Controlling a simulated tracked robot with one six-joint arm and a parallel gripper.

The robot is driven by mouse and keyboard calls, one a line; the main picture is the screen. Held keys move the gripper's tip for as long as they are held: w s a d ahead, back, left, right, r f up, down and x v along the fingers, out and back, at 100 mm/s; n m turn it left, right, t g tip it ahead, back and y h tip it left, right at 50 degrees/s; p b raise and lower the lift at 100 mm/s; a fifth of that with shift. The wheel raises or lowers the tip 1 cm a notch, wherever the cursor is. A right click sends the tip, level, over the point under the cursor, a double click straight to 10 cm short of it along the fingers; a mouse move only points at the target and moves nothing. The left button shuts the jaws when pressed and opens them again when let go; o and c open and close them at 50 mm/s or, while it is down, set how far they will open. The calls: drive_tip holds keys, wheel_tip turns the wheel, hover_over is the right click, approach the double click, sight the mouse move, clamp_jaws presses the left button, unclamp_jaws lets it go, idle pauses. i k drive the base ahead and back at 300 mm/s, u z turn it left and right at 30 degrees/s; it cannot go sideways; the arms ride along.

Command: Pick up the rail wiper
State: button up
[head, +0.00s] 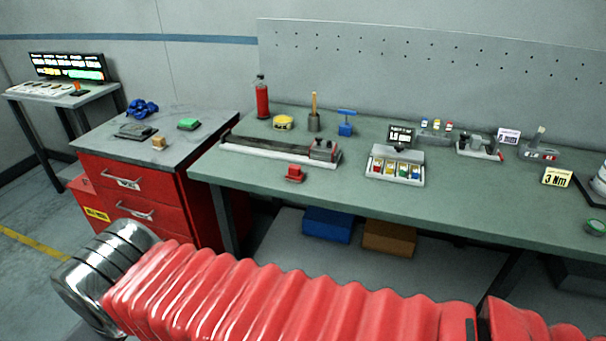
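A long dark rail (270,148) on a pale base lies on the left part of the green workbench, with a grey block (322,149) at its right end. A small red block (294,174) with a raised top sits on the bench just in front of the rail, apart from it. A blue block with a blue crossbar handle (346,124) stands behind the rail's right end. I cannot tell for sure which of these two is the rail wiper. My arm crosses the bottom of the head view in red bellows; my gripper is not in view.
The green workbench (240,178) has a clear front strip. A red bottle (262,97), a yellow tin (283,122) and a pot with a wooden handle (314,118) stand behind the rail. A tray of coloured pieces (395,180) is to the right. A red drawer cabinet (140,205) adjoins left.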

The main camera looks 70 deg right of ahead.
sight(294, 174)
drive_tip(key=z, duration=2.15)
